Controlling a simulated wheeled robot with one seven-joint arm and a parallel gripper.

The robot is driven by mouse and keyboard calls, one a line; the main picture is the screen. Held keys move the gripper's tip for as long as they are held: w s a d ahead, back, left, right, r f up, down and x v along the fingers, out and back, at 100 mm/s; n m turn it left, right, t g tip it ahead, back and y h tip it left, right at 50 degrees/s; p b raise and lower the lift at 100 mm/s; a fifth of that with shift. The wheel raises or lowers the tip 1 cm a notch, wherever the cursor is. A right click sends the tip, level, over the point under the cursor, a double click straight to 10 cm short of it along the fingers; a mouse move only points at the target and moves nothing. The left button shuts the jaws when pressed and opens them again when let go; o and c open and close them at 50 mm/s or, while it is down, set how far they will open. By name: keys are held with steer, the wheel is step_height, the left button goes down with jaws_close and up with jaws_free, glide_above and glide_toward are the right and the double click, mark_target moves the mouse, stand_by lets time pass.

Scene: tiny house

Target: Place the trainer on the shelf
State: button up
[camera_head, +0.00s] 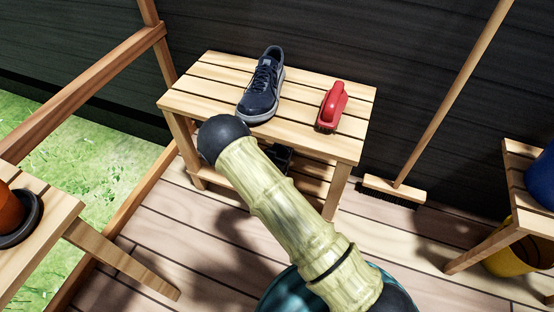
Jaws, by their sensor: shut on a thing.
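A navy trainer (261,88) with a grey sole and dark laces stands upright on the slatted wooden top of the shelf (203,97). Its toe points toward me. The shelf has a lower slatted level, partly hidden by my arm. My arm crosses the middle of the view, and its dark rounded joint is near the shelf's front edge. My gripper cannot be made out; my arm hides what is behind it. A small dark shape (281,157) shows beside my arm, below the top's front edge; I cannot tell what it is.
A red brush-like object (332,106) lies right of the trainer. A broom (446,103) leans at the dark wall. A wooden stand (482,246) with blue and yellow containers is at right. A potted item (12,214) sits on a bench at left. Floor between is clear.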

steer(key=shift+f, duration=0.8)
steer(key=o, duration=1.2)
steer(key=shift+s+a+r+p, duration=0.2)
steer(key=shift+s+r+p, duration=0.15)
steer(key=shift+s+r, duration=0.05)
steer(key=p+v, duration=0.5)
steer(key=v, duration=0.5)
steer(key=shift+s+d, duration=0.1)
steer(key=shift+s+a, duration=0.25)
steer(key=shift+s, duration=0.1)
